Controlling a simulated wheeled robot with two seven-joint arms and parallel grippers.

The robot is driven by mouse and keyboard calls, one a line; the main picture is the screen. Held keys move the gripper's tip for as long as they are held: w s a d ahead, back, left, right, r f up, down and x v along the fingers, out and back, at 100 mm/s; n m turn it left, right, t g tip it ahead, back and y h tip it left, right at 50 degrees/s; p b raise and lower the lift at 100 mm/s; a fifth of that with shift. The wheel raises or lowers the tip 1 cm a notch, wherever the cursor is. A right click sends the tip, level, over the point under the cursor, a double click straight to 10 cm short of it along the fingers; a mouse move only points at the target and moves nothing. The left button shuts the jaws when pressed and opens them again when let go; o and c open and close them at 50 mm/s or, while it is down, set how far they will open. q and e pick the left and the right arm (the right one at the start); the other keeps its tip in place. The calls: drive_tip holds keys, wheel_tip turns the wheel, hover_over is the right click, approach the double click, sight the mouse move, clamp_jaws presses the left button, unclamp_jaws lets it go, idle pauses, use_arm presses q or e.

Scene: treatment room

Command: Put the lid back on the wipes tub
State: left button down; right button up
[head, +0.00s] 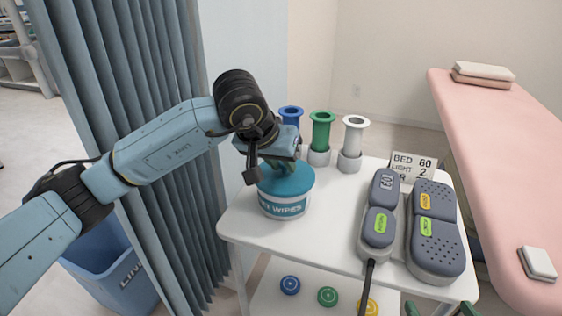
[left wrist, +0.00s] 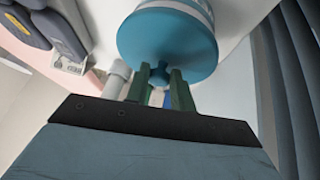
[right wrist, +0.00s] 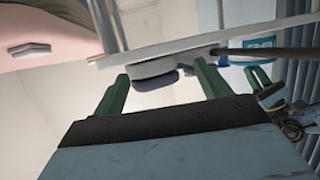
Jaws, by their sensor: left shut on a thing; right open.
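The wipes tub (head: 285,209), white with a teal label band, stands upright on the white trolley's left side. The teal lid (head: 297,182) is on top of it, looking level, with no clear gap visible between lid and rim. My left gripper (head: 279,168) is above the lid, its green fingers shut on the lid's knob. The left wrist view shows the knob (left wrist: 160,77) between the fingertips and the lid's top (left wrist: 165,40) filling the space beyond. My right gripper (right wrist: 160,80) is open and empty, low at the trolley's near edge; its fingertips show at the head view's bottom.
Blue, green (head: 321,131) and white (head: 354,138) cylinders stand behind the tub. Two grey handset-like devices (head: 435,228) and a sign (head: 412,165) occupy the trolley's right side. Coloured discs lie on the lower shelf. A curtain (head: 130,120) hangs left; a pink couch (head: 510,140) stands right.

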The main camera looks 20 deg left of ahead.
use_arm(q)
drive_tip(key=c, duration=1.1)
unclamp_jaws()
drive_tip(key=shift+o, duration=0.2)
drive_tip(key=o, duration=0.4)
drive_tip(key=shift+r, duration=0.1)
wheel_tip(320, 180, up, 7)
drive_tip(key=p, duration=0.4)
